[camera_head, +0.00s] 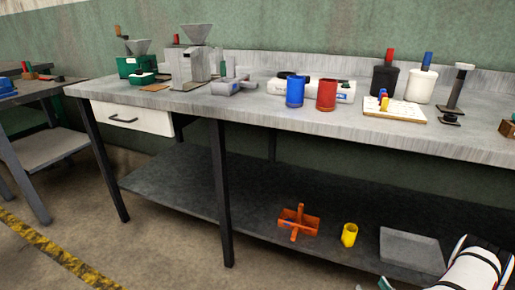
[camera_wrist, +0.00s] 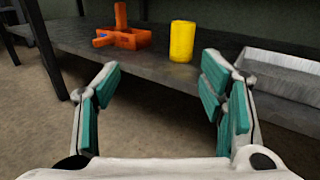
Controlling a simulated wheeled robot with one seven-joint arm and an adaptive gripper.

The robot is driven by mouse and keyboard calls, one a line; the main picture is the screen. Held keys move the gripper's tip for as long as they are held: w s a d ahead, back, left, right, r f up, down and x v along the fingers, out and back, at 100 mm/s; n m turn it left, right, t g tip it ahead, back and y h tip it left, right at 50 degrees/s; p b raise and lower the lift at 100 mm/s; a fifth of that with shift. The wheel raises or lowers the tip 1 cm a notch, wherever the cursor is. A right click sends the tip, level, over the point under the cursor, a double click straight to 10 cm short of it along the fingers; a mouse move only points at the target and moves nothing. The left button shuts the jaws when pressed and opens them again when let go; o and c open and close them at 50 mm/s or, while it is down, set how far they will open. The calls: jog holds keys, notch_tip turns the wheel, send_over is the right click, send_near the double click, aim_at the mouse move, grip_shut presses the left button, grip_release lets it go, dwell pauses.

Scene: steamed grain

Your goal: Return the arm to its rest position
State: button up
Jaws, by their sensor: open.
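My gripper (camera_wrist: 162,105) is open in the wrist view, with its teal-padded fingers spread wide and nothing between them. It is in front of the lower shelf and faces a yellow cup (camera_wrist: 182,41) and an orange carrier (camera_wrist: 124,38), apart from both. In the head view my arm enters at the bottom right corner, and only a small part of the gripper shows at the lower edge. The yellow cup (camera_head: 349,235) and the orange carrier (camera_head: 298,222) also stand on the lower shelf there.
The workbench (camera_head: 250,110) carries a blue cup (camera_head: 295,91), a red cup (camera_head: 326,95), black and white canisters, and machines. A grey tray (camera_head: 411,250) lies on the lower shelf (camera_head: 190,190). Table legs stand at left. The floor before the shelf is clear.

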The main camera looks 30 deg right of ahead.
jog(key=w+a+r+n+y, duration=0.3)
jog(key=w+r+n+y, duration=0.3)
jog(key=r, duration=0.4)
jog(key=w+a+r+n+y, duration=0.35)
jog(key=w+r+y, duration=0.25)
jog(key=w+r, duration=0.3)
jog(key=w+a+r+n+g+y, duration=0.2)
jog(key=a+r+n+g+y, duration=0.7)
jog(key=a+r, duration=0.6)
jog(key=s+a+r+n+g+h, duration=0.3)
jog(key=s+a+r+n+g, duration=0.25)
jog(key=a, duration=0.35)
jog(key=s+a+r+n+g+h, duration=0.2)
jog(key=s+a+r+n+g, duration=0.35)
jog(key=a+r, duration=0.2)
jog(key=s+n+t+h, duration=0.3)
jog(key=s+n+h, duration=0.7)
jog(key=s, duration=0.7)
notch_tip(320, 180, up, 34)
jog(key=t+h+p, duration=0.1)
jog(key=t+p, duration=0.2)
jog(key=p, duration=2.9)
jog(key=shift+d+t, duration=0.35)
jog(key=shift+t, duration=0.05)
jog(key=shift+w+m, duration=0.1)
jog(key=shift+m, duration=0.15)
